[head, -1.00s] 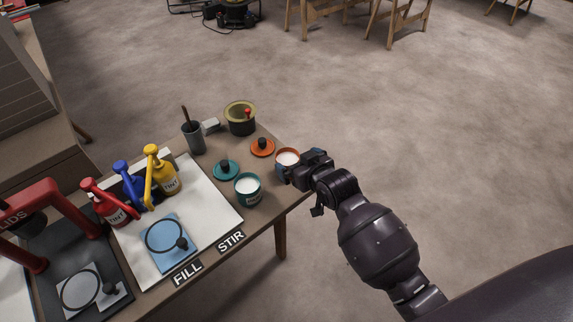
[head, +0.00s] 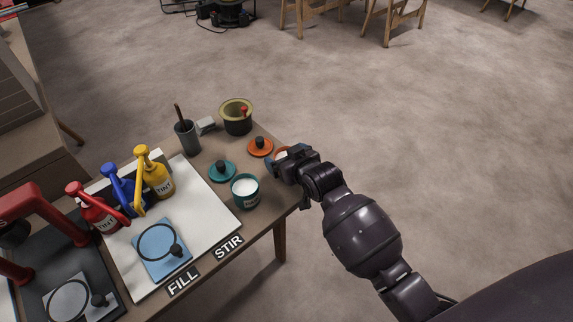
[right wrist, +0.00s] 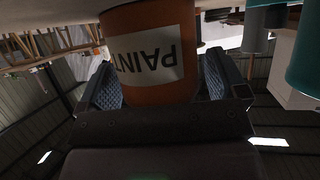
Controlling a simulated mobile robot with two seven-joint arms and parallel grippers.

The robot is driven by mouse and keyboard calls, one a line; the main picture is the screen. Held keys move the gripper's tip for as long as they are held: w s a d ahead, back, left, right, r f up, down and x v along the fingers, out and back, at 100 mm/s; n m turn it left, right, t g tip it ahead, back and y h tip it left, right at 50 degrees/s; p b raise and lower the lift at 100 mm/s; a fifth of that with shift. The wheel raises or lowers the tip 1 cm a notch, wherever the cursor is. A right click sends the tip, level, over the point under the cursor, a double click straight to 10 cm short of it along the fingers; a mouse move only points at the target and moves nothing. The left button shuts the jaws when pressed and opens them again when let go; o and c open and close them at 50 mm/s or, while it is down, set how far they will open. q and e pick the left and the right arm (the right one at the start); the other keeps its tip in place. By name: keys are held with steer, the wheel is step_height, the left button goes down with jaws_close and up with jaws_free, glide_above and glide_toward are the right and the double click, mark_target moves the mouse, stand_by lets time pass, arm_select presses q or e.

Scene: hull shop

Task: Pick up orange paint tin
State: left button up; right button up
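The orange paint tin (head: 281,154) stands at the table's right edge in the head view, mostly hidden by my right gripper (head: 290,158). In the right wrist view the orange tin (right wrist: 158,95) fills the space between the two fingers, its white PAINT label upside down. My right gripper (right wrist: 162,85) is open around the tin, with a finger close on each side. Whether the pads touch it is hard to tell. My left gripper is not in view.
A teal tin (head: 245,192) of white paint stands just left of the gripper. An orange lid (head: 260,147), a teal lid (head: 222,171), a dark pot (head: 237,118) and a grey cup (head: 187,137) are nearby. Tint bottles stand further left. Open floor lies right.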

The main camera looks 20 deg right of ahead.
steer(key=c, duration=0.7)
steer(key=shift+c, duration=1.1)
steer(key=shift+r, duration=0.1)
